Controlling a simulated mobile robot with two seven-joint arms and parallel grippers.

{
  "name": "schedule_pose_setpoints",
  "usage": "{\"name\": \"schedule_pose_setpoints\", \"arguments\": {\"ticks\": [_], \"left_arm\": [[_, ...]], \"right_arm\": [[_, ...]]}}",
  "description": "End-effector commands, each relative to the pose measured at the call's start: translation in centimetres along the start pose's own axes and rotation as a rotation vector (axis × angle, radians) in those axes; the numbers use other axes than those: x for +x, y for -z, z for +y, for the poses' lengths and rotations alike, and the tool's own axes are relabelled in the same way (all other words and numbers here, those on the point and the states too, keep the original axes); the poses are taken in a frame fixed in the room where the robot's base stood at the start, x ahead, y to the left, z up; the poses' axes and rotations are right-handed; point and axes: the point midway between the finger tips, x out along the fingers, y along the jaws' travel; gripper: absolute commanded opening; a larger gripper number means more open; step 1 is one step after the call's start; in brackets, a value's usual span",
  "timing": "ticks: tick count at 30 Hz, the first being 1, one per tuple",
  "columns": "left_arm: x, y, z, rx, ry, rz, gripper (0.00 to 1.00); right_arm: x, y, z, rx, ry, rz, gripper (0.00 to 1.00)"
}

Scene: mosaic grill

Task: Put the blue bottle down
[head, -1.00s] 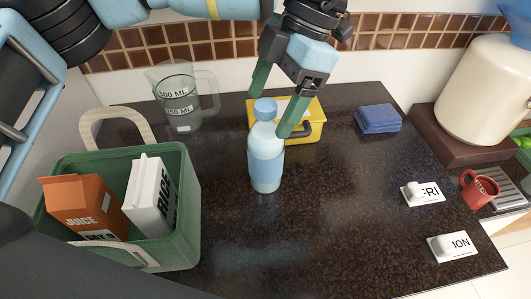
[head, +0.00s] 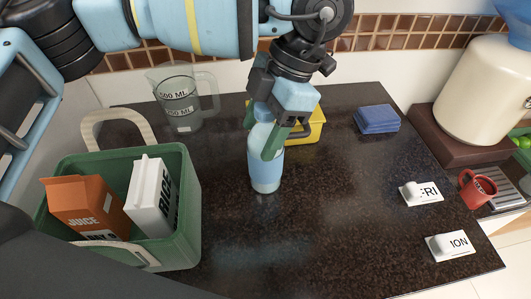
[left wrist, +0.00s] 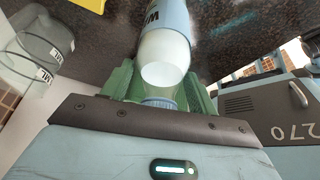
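The blue bottle (head: 265,170), with a pale blue cap and a wide blue label, stands upright on the dark counter (head: 330,220). My left gripper (head: 262,130) has its green fingers down around the bottle's upper part, one on each side. They look shut on it just below the cap. In the left wrist view the bottle (left wrist: 163,55) lies between the two fingers (left wrist: 162,90), its rounded white shoulder facing the camera. The far finger is partly hidden in the head view. My right gripper does not show.
A green basket (head: 185,215) with a juice carton (head: 82,208) and a rice box (head: 150,198) is at the left. The front middle counter is clear.

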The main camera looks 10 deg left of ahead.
Motion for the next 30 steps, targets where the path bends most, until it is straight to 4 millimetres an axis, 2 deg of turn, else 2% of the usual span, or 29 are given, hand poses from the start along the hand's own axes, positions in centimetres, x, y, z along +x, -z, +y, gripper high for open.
{"name": "schedule_pose_setpoints", "arguments": {"ticks": [2,13,23,30], "left_arm": [[0.0,0.0,0.0,0.0,0.0,0.0,0.49],[-0.1,0.0,0.0,0.0,0.0,0.0,0.0],[-0.3,0.1,0.0,0.0,-0.001,-0.002,0.0],[-2.5,0.9,0.0,0.0,-0.001,-0.003,0.0]], "right_arm": [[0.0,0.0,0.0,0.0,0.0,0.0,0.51],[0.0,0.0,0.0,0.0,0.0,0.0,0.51],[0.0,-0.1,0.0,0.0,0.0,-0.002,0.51],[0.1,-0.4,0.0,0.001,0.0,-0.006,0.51]]}}
